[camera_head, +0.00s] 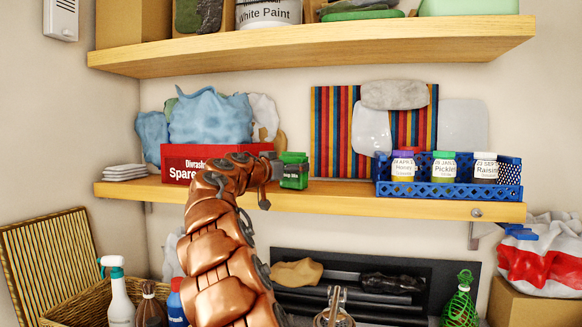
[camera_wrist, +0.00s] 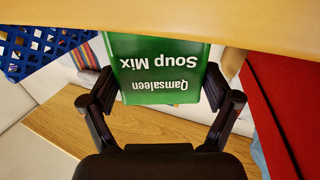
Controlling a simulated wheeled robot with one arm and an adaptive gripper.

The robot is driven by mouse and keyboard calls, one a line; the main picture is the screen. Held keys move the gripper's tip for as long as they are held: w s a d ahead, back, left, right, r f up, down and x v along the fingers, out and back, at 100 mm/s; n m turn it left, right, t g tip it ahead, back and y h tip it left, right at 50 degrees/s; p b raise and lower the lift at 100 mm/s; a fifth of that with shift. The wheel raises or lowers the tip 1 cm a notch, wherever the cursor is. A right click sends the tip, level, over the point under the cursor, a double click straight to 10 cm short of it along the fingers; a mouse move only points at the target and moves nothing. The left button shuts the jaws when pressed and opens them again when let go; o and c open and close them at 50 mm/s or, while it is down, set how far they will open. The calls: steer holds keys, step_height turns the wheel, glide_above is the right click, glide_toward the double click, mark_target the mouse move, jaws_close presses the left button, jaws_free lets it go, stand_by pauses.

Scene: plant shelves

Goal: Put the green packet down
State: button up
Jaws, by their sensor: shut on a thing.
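The green packet (camera_wrist: 155,70) is held between the two dark fingers of my gripper (camera_wrist: 160,88). Its label reads "Qamsaleen Soup Mix" and appears upside down in the wrist view. In the head view the packet (camera_head: 294,172) stands roughly upright at the middle shelf (camera_head: 350,201), just right of the red box (camera_head: 188,165). My copper arm reaches up to it from below and hides part of the red box. The packet's lower end is cut off by the shelf edge in the wrist view, so I cannot tell whether it touches the shelf.
A blue crate (camera_head: 450,190) with several labelled jars stands to the right on the same shelf. Bare shelf shows between packet and crate. A striped panel (camera_head: 333,130) leans behind. An upper shelf (camera_head: 320,45) hangs overhead. White cloths (camera_head: 125,172) lie at the left.

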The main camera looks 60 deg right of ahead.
steer(key=shift+f+b, duration=0.25)
steer(key=shift+b, duration=0.05)
steer(key=o, duration=1)
steer(key=shift+r, duration=0.1)
steer(key=shift+r+p, duration=0.25)
steer(key=shift+p, duration=0.15)
steer(key=a+b, duration=0.2)
steer(key=a, duration=0.4)
steer(key=a+b, duration=0.2)
steer(key=a, duration=0.4)
steer(key=shift+w+f, duration=0.15)
steer(key=shift+w, duration=0.05)
steer(key=shift+f, duration=0.1)
